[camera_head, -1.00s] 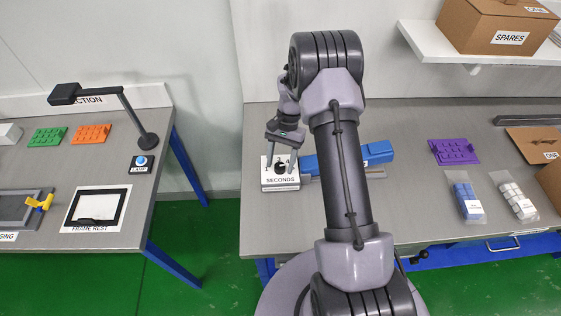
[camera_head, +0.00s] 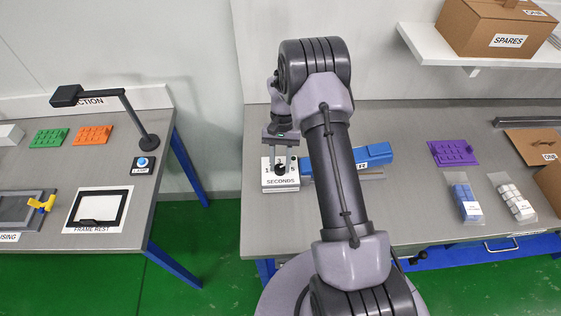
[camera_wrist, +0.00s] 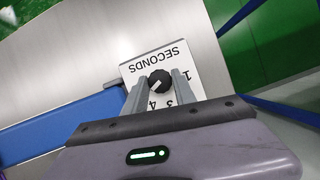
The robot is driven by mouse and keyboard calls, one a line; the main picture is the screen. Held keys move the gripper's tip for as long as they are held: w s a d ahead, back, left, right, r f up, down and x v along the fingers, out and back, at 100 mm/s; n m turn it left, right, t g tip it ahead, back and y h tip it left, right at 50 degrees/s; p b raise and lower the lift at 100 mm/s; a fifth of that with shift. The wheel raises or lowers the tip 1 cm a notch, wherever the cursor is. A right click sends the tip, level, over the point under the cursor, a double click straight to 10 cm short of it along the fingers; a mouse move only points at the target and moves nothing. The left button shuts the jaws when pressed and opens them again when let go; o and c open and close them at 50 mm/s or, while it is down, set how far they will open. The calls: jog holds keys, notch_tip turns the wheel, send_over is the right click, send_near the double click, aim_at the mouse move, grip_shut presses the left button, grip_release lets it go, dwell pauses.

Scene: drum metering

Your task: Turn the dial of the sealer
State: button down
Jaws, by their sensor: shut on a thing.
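The sealer is a blue bar (camera_head: 373,154) at the left of the right-hand bench. Its white dial plate (camera_head: 281,185), marked SECONDS, sits at its left end. The round black dial (camera_wrist: 159,77) has a white pointer mark, which points to the lower left in the wrist view, near the printed 4. My gripper (camera_wrist: 160,79) is shut on the dial, one finger on each side. In the head view my gripper (camera_head: 279,163) reaches down over the plate. The fingers partly cover the numbers, and my arm hides part of the blue bar.
A purple tray (camera_head: 454,152) and bags of blue (camera_head: 465,198) and white pieces (camera_head: 514,197) lie to the right. A SPARES box (camera_head: 500,27) stands on a shelf above. A gap separates this bench from the left bench with its lamp (camera_head: 147,141).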

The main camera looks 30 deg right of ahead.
jog(key=n+h, duration=0.1)
jog(key=n, duration=0.2)
jog(key=n+h+p, duration=0.1)
jog(key=n, duration=0.2)
jog(key=shift+a+r, duration=0.1)
jog(key=shift+a, duration=0.1)
jog(key=n+h, duration=0.1)
jog(key=n, duration=0.2)
jog(key=n+h+p, duration=0.1)
jog(key=n, duration=0.2)
jog(key=shift+a+h, duration=0.1)
jog(key=shift+h, duration=0.2)
jog(key=shift+n+p, duration=0.3)
jog(key=c, duration=1)
grip_release()
jog(key=shift+c, duration=0.2)
jog(key=p+v, duration=0.2)
jog(key=v, duration=1.5)
jog(key=shift+a+r+p, duration=0.15)
jog(key=shift+a+p, duration=0.05)
jog(key=shift+p, duration=0.15)
jog(key=shift+s, duration=0.1)
